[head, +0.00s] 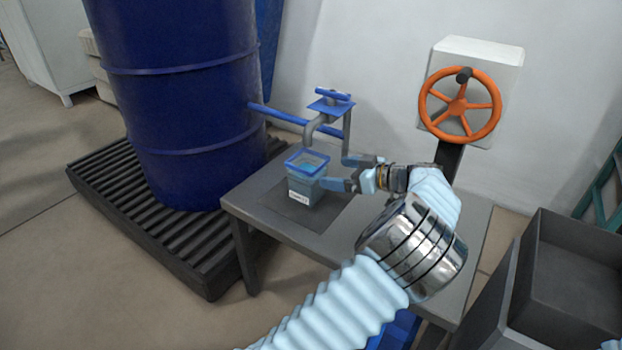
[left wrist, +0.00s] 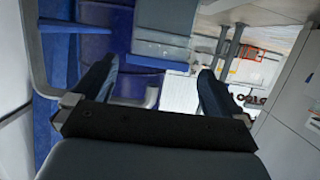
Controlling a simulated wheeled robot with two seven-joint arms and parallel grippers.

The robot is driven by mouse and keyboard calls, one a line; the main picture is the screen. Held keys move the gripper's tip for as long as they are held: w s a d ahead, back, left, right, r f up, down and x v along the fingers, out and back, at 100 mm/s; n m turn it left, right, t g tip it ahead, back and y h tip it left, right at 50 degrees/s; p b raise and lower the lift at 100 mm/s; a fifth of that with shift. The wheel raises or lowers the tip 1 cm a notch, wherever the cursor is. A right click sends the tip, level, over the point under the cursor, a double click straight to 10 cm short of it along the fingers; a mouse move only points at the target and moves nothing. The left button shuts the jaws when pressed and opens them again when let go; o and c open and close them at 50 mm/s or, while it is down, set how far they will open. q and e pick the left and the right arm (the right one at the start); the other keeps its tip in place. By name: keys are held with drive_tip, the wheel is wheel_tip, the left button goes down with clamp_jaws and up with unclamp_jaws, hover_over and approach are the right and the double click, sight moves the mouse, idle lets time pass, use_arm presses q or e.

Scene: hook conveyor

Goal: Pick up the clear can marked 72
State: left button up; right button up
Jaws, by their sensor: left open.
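The clear can (head: 305,191) has a blue rim, a bluish content and a white label on its front, whose number is too small to read surely. It stands upright on the dark mat on the table, below the tap. My left gripper (head: 337,172) is open and empty just right of the can, with its fingers pointing left toward it. The lower finger overlaps the can's right edge in the picture; I cannot tell whether they touch. In the left wrist view the open left fingers (left wrist: 158,68) show, with a pale and blue shape beyond them that I cannot name surely.
The grey spout and blue handle of the tap (head: 331,104) rise close behind the can. A blue barrel (head: 185,105) stands left on a black slatted pallet (head: 165,229). An orange handwheel (head: 460,104) is behind right. A grey bin (head: 567,285) stands at right.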

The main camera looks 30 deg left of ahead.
sight(308, 169)
use_arm(q)
drive_tip(key=x, duration=1.1)
drive_tip(key=shift+d+f+p, duration=0.1)
drive_tip(key=shift+f+p, duration=0.1)
drive_tip(key=shift+p, duration=0.2)
drive_tip(key=shift+c, duration=0.3)
drive_tip(key=shift+r, duration=0.1)
drive_tip(key=c, duration=1.3)
